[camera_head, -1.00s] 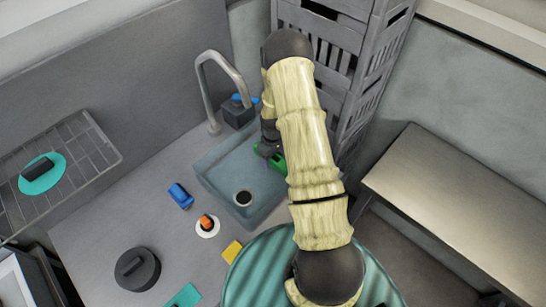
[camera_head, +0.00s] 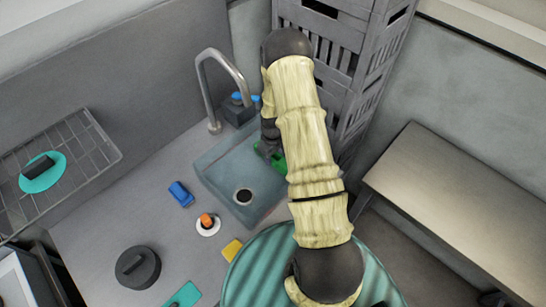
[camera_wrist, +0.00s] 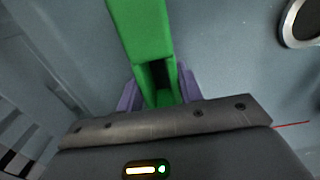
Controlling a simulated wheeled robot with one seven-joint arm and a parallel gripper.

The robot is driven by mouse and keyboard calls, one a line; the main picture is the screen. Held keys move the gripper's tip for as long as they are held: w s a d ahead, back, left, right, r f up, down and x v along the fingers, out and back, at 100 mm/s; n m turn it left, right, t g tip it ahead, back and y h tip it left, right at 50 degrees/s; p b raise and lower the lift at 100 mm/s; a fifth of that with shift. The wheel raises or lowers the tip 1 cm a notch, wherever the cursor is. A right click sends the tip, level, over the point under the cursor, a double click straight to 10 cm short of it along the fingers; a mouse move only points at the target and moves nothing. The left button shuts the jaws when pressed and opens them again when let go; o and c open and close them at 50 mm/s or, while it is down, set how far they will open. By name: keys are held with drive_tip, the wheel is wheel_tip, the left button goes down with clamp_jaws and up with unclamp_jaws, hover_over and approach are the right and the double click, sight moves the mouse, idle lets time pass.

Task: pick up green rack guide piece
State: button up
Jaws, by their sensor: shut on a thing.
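The green rack guide piece (camera_wrist: 140,35) is between the two purple fingers of my gripper (camera_wrist: 160,92) in the wrist view. My gripper is shut on it. In the head view a small part of the green piece (camera_head: 280,164) shows over the right side of the sink basin (camera_head: 215,165), beside my arm. The rest of it is hidden by my arm and gripper. Whether it touches the basin floor cannot be told.
A faucet (camera_head: 211,90) arches over the basin. A blue object (camera_head: 180,194), a white-and-orange item (camera_head: 207,224), a yellow piece (camera_head: 232,251) and a dark round lid (camera_head: 137,268) lie on the counter. Tall grey crates (camera_head: 345,50) stand behind my arm. A wire rack (camera_head: 85,150) is at left.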

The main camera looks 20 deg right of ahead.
drive_tip(key=shift+r, duration=0.15)
wheel_tip(320, 180, up, 10)
drive_tip(key=b, duration=0.3)
idle(0.7)
